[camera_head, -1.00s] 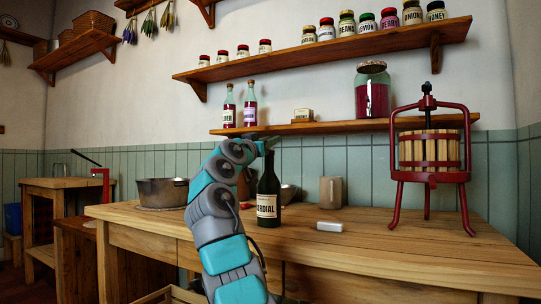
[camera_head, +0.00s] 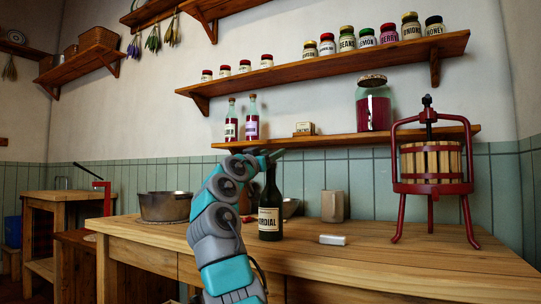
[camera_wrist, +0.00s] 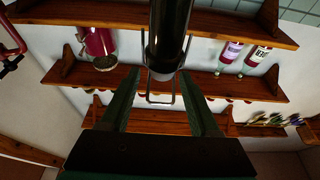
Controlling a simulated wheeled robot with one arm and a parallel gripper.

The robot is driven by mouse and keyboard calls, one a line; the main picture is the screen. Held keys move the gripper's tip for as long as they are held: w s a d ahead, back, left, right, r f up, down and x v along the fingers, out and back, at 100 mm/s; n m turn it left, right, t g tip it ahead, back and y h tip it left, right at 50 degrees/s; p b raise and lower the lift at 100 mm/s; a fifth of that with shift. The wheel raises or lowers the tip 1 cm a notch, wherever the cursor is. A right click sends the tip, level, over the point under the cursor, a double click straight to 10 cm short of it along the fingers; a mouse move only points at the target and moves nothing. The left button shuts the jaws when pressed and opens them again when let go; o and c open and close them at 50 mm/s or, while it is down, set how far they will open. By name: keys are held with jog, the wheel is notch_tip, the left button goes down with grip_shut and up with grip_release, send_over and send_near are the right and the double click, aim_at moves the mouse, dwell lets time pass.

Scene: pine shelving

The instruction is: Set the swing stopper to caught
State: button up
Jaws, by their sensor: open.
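The dark cordial bottle (camera_head: 269,215) stands upright on the wooden workbench (camera_head: 400,258), with a cream label. In the wrist view its dark neck (camera_wrist: 168,35) comes in from the top, in an upside-down picture. I cannot tell whether the stopper is seated or caught. My gripper (camera_head: 276,154) is by the bottle's top. In the wrist view my gripper (camera_wrist: 159,80) is open, its fingers on either side of the stopper and wire, apparently apart from them.
A pot (camera_head: 164,206) stands left of my arm. A beige mug (camera_head: 333,206), a white block (camera_head: 332,240) and a red fruit press (camera_head: 432,165) stand to the right. The lower shelf (camera_head: 350,139) runs behind the bottle with bottles and a large jar (camera_head: 374,105).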

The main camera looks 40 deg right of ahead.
jog(key=b+v, duration=0.2)
jog(key=v, duration=0.6)
dwell(0.7)
